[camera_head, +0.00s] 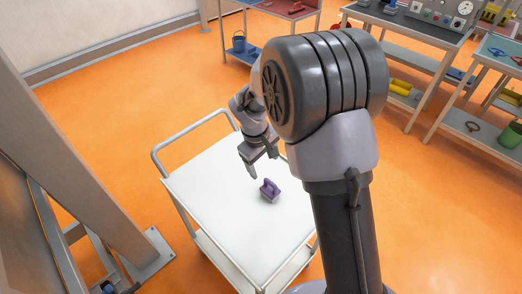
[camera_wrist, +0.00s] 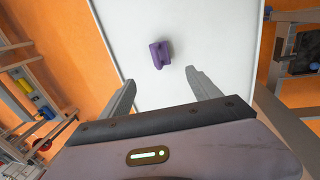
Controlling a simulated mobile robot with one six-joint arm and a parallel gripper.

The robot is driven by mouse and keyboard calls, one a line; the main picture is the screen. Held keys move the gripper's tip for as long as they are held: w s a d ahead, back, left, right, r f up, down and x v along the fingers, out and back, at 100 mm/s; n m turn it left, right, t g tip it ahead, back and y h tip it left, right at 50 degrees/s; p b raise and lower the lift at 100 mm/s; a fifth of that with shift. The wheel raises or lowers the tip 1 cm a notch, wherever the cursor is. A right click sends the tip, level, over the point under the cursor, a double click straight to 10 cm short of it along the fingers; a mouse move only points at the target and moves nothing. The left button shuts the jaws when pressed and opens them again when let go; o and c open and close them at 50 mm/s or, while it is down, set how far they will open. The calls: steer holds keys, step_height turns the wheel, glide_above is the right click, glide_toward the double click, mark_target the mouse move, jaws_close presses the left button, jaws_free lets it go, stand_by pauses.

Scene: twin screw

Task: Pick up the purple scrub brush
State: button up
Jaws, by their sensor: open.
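The purple scrub brush (camera_head: 269,190) lies on the white top of a cart (camera_head: 225,220), near the middle. My gripper (camera_head: 263,164) is above the cart top, just behind and to the left of the brush in the head view, and apart from it. In the wrist view the brush (camera_wrist: 160,54) lies ahead of the two fingertips, near the line midway between them. The fingers of my gripper (camera_wrist: 161,82) are wide apart with nothing between them. My arm hides part of the cart's right side in the head view.
The cart has a raised grey handle rail (camera_head: 190,137) at its back edge. A grey post (camera_head: 75,150) stands at the left. Workbenches with tools (camera_head: 410,55) stand at the back right. The rest of the cart top is clear.

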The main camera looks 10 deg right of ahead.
mark_target(272, 183)
steer(key=f+b, duration=0.1)
steer(key=f, duration=0.3)
steer(key=d+f+b, duration=0.1)
steer(key=f, duration=0.3)
steer(key=w+d+f+b, duration=0.1)
steer(key=f, duration=0.3)
steer(key=shift+w+f+b, duration=0.1)
steer(key=shift+b, duration=0.3)
steer(key=f+b, duration=0.1)
steer(key=f, duration=0.1)
steer(key=d+f+b, duration=0.1)
steer(key=f, duration=0.2)
steer(key=shift+d+f, duration=0.15)
steer(key=shift+f, duration=0.1)
steer(key=shift+r, duration=0.1)
steer(key=c, duration=1.5)
steer(key=shift+r, duration=0.25)
step_height(272, 183, up, 4)
steer(key=shift+f+p, duration=0.25)
steer(key=shift+p, duration=0.7)
steer(key=s+a+r, duration=0.1)
steer(key=s+a, duration=0.8)
steer(key=s, duration=0.4)
steer(key=shift+s+b, duration=0.15)
steer(key=shift+b, duration=0.2)
